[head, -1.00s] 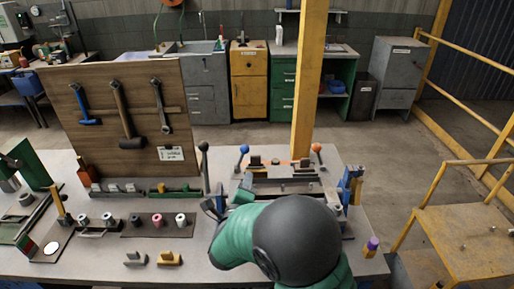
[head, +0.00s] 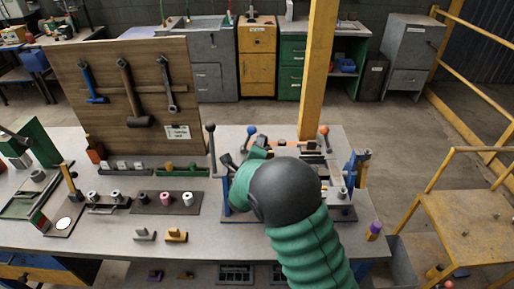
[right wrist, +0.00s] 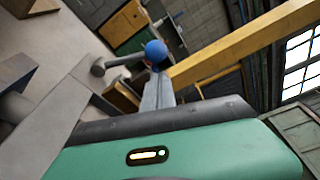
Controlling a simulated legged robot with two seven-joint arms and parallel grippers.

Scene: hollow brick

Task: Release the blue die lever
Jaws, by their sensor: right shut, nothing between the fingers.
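The blue die lever has a round blue knob (head: 250,130) on a grey rod, at the back left of the die fixture (head: 345,214). My right gripper (head: 232,161) is in front of and left of the knob, shut and empty. My green and dark grey right arm hides most of the fixture. In the right wrist view the blue knob (right wrist: 156,51) is at the upper middle, its rod running left. The shut grey fingers (right wrist: 158,76) point up towards it, very close in the picture; I cannot tell whether they touch. My left gripper is not in view.
An orange-knobbed lever (head: 323,130) stands at the fixture's back right. A black-knobbed lever (head: 211,127) stands to its left. A yellow post (head: 317,70) rises behind. A tool board (head: 130,100) and a rack of small cylinders (head: 152,204) are to the left.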

